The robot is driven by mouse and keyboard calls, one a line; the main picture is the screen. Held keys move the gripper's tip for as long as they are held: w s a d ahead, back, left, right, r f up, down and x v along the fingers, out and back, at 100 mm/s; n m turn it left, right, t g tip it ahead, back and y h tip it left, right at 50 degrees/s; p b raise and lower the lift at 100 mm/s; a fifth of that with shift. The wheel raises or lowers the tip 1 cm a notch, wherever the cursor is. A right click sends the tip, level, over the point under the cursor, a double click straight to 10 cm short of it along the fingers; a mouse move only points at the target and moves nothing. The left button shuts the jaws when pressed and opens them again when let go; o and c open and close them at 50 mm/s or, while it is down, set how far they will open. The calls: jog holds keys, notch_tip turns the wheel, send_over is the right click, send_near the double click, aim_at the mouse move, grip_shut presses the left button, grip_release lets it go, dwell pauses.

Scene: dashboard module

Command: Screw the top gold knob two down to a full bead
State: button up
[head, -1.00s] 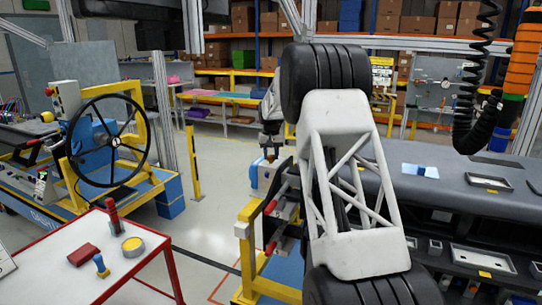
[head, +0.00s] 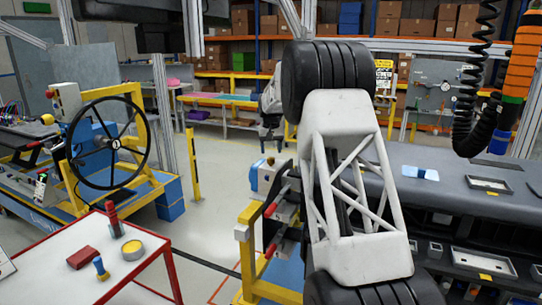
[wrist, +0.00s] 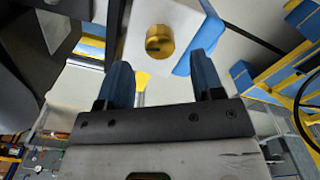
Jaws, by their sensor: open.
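A gold knob (wrist: 159,41) with a dark slot-like mark sits on the white face of a box (wrist: 185,22) with blue sides, in the wrist view. My gripper (wrist: 163,78) is open and empty, its two blue fingers spread apart below the knob in the picture. The knob lies beyond the fingertips, roughly between their lines, and no contact shows. In the head view my gripper (head: 270,142) hangs just above the blue-and-white box (head: 264,174). The knob is too small there to make out clearly. Any bead under the knob cannot be told.
Red-handled levers (head: 277,200) stick out by the yellow frame (head: 246,240). The dark dashboard (head: 450,190) lies at right. A red-edged table (head: 130,275) stands at lower left, with floor between.

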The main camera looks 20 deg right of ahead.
aim_at(271, 158)
jog(key=shift+r, duration=1.95)
jog(key=shift+s, duration=0.1)
jog(key=shift+s+a+r, duration=0.15)
jog(key=shift+r, duration=0.05)
jog(key=s+a+r, duration=0.3)
jog(key=s+a, duration=0.2)
jog(key=s, duration=0.6)
jog(key=s+a+r+n+t, duration=0.1)
jog(key=s+a+r, duration=0.3)
jog(key=s, duration=0.7)
jog(key=s+a+r, duration=0.2)
jog(key=s+a, duration=0.4)
jog(key=s, duration=0.5)
jog(key=s+a+f, duration=0.2)
jog(key=s+f, duration=0.2)
jog(key=s, duration=0.7)
jog(key=s+a+f+n+t, duration=0.1)
jog(key=s+f, duration=0.3)
jog(key=s, duration=0.7)
jog(key=s+a+f, duration=0.4)
jog(key=s, duration=0.8)
jog(key=shift+n+t, duration=0.3)
